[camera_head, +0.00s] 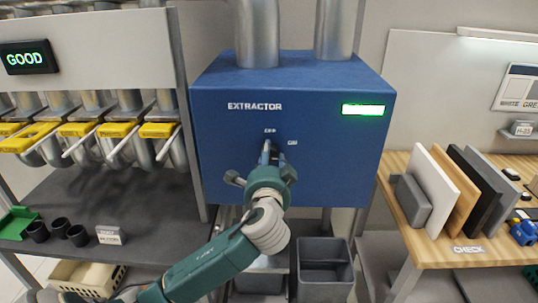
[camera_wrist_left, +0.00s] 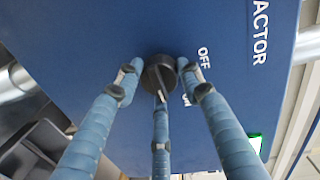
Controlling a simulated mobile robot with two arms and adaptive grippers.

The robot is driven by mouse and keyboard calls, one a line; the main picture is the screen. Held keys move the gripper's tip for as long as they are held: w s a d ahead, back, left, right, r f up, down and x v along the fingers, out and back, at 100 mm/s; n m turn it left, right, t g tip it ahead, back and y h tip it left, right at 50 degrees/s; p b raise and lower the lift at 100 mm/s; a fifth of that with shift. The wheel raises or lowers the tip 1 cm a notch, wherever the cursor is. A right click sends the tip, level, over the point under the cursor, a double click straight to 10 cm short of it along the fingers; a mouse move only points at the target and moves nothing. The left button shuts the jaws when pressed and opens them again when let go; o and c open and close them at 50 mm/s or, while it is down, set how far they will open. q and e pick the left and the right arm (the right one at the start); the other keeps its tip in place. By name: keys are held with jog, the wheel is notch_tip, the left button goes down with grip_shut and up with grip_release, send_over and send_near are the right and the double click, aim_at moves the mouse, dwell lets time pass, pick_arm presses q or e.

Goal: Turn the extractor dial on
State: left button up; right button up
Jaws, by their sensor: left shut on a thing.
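The blue extractor box (camera_head: 215,125) carries a round black dial (camera_wrist_left: 158,72) on its front face. The words OFF and ON are printed beside the dial; in the wrist view ON lies nearer the lower finger. My left gripper (camera_head: 270,152) is at the front face, its three blue fingers closed around the dial, also seen in the left wrist view (camera_wrist_left: 160,80). In the head view the gripper hides most of the dial. A bright green display (camera_head: 363,109) is lit at the box's upper right. My right gripper is not in view.
Two metal ducts (camera_head: 257,35) rise from the box. At left is a rack with yellow-handled gates (camera_head: 88,129) above a dark shelf. At right a wooden table (camera_head: 420,240) holds upright panels (camera_head: 433,180). Grey bins (camera_head: 324,262) stand below the box.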

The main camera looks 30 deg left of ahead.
pick_arm(q)
jog(key=shift+r, duration=0.45)
jog(key=o, duration=1.2)
jog(key=shift+w+d+f, duration=0.1)
jog(key=shift+w, duration=0.05)
jog(key=shift+c, duration=0.2)
jog(key=shift+w+d+f, duration=0.1)
jog(key=shift+d+f, duration=0.05)
jog(key=v, duration=1.2)
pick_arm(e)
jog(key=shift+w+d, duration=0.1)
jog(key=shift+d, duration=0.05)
